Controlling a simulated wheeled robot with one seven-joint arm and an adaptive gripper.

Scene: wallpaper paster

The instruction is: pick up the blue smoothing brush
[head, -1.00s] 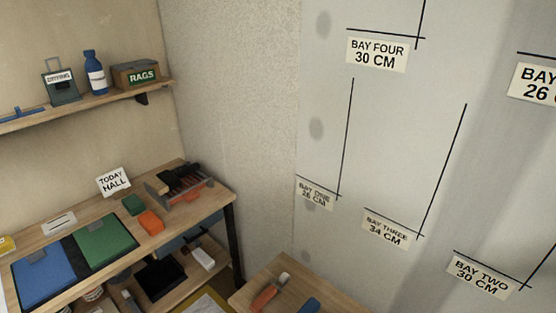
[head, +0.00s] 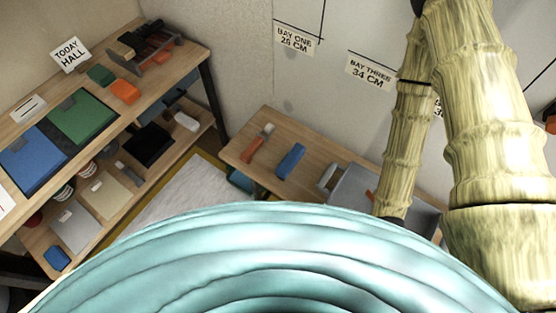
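A blue, oblong object (head: 290,162), which looks like the blue smoothing brush, lies on the small wooden table (head: 240,148) in the middle of the head view. Its bristles cannot be made out. It lies between a red-orange tool with a pale end (head: 257,143) and a grey tray (head: 385,190). Nothing touches it that I can see. My arm's links cross the right side of the view, in front of the tray's right part. My gripper's fingers cannot be made out in this view.
A workbench (head: 180,62) at the left holds a blue board (head: 32,158), a green board (head: 84,116), small blocks and a tool rack (head: 150,47). Its lower shelf is crowded. A pale yellow-edged sheet (head: 185,195) lies between bench and table. My own body covers the bottom.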

